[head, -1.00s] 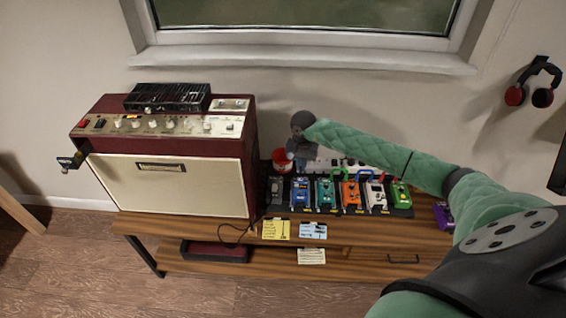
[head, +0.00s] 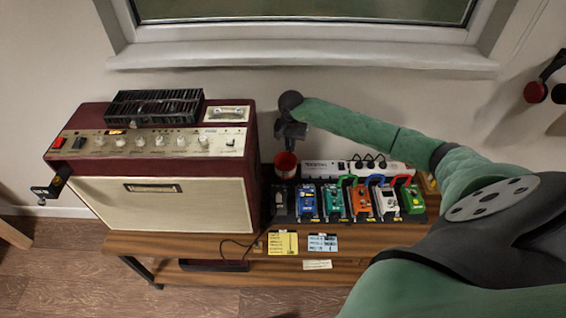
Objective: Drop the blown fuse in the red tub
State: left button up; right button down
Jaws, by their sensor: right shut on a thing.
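The red tub (head: 286,168) stands on the bench between the amplifier and the pedal row, its round mouth facing up. My right gripper (head: 289,148) points down just above the tub, at its back rim in the picture. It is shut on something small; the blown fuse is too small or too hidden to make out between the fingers. I cannot tell whether the fingertips are inside the rim. My left gripper is not in view.
A dark red amplifier (head: 160,200) with a black slotted unit (head: 155,106) on top stands left of the tub. Several coloured pedals (head: 333,204) and a white power strip (head: 340,169) lie to the right. Yellow (head: 284,243) and blue notes hang at the bench's front edge.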

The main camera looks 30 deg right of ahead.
aim_at(290, 155)
notch_tip(290, 155, down, 4)
jog(key=shift+a+r, duration=0.1)
jog(key=shift+r, duration=0.05)
jog(key=shift+s+f+b, duration=0.15)
jog(key=shift+f+b, duration=0.2)
jog(key=shift+f, duration=0.6)
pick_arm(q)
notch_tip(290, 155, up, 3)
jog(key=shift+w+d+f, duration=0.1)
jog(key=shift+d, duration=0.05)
pick_arm(e)
jog(key=c, duration=1.5)
grip_release()
jog(key=shift+r, duration=0.1)
